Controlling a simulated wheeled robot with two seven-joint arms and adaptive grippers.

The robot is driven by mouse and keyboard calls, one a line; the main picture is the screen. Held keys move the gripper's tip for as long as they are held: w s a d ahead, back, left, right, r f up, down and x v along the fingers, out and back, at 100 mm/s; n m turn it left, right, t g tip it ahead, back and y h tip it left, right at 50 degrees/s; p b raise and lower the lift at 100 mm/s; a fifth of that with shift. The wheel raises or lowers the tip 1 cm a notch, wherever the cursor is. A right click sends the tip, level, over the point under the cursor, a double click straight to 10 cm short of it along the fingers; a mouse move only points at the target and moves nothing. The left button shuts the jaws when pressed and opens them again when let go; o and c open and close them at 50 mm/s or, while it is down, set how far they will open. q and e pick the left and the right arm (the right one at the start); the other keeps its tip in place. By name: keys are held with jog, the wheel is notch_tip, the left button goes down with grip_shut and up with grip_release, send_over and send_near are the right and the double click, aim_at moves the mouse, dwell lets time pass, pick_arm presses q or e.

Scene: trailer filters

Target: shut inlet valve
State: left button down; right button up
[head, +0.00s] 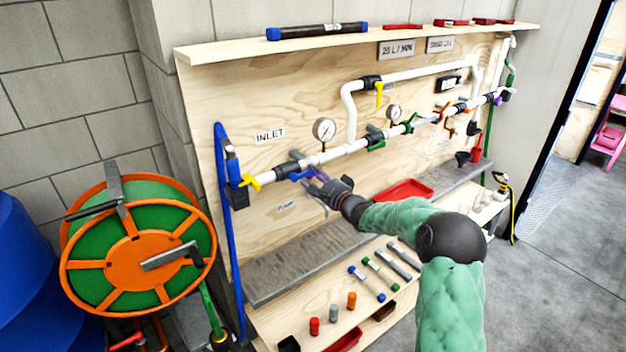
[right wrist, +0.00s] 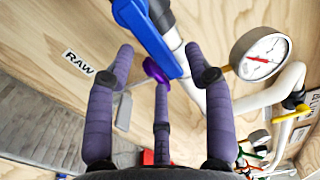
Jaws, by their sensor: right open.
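The white pipe (head: 352,147) runs along the plywood panel, with the "INLET" label (head: 270,135) above its left part. Below the label a valve has a blue handle (head: 300,175). In the right wrist view this blue handle (right wrist: 150,38) lies roughly along the pipe. A yellow handle (head: 250,182) sits further left, at the pipe's end. My right gripper (head: 318,186) is just below and right of the blue handle. In the right wrist view its fingers (right wrist: 160,62) are spread and empty, with the handle ahead between and beyond them. My left gripper is out of view.
The grey ledge (head: 300,265) lies below, with a red tray (head: 404,190). An orange and green hose reel (head: 138,245) stands at the left.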

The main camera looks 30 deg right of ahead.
jog(key=shift+w, duration=0.4)
jog(key=shift+c, duration=0.3)
grip_shut()
